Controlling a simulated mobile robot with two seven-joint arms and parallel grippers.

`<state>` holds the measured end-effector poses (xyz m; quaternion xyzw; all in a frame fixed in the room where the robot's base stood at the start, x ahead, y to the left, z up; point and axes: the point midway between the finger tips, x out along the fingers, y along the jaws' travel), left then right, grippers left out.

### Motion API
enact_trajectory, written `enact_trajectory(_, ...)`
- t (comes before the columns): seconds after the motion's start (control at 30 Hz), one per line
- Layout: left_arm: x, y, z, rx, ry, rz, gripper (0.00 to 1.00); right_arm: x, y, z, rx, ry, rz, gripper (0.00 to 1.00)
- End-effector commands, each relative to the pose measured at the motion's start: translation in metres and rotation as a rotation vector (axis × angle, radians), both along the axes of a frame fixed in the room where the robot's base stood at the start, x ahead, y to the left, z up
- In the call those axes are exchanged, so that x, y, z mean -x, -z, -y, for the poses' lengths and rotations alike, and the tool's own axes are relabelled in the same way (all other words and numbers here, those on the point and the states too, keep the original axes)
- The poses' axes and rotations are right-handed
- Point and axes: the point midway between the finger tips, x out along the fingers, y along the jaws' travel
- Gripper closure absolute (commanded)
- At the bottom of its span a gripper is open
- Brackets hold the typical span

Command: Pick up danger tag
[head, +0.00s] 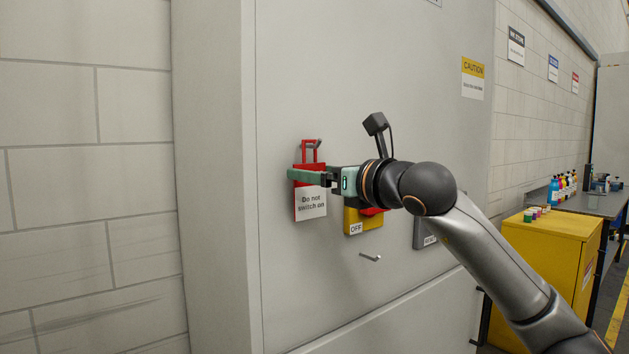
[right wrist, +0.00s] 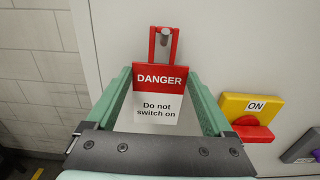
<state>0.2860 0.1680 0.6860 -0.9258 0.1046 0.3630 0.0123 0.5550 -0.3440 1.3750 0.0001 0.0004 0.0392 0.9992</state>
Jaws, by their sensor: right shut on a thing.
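The danger tag (head: 311,204) is a red and white plate reading "Do not switch on", with a red loop on top. It hangs upright at a small metal hook (head: 316,144) on the grey cabinet front. In the right wrist view the tag (right wrist: 158,101) shows its "DANGER" heading, and its loop is around the hook (right wrist: 165,36). My right gripper (head: 301,176) is shut on the tag, with a green finger (right wrist: 204,108) along each side edge. My left gripper is not in view.
A grey box (head: 423,233) is further right. A yellow cabinet (head: 545,260) with small bottles stands at the right.

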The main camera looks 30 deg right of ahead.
Motion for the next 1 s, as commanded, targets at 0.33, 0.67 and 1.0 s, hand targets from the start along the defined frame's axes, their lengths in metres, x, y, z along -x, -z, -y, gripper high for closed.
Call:
enact_trajectory(0.33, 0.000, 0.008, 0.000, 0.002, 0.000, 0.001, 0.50, 0.022, -0.013, 0.002, 0.002, 0.001, 0.004, 0.67)
enact_trajectory(0.67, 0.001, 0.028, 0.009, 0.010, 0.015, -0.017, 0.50, 0.105, -0.012, 0.009, 0.004, 0.005, 0.005, 0.67)
enact_trajectory(1.0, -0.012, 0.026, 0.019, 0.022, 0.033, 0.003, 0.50, 0.170, -0.014, 0.014, 0.000, 0.002, 0.003, 0.67)
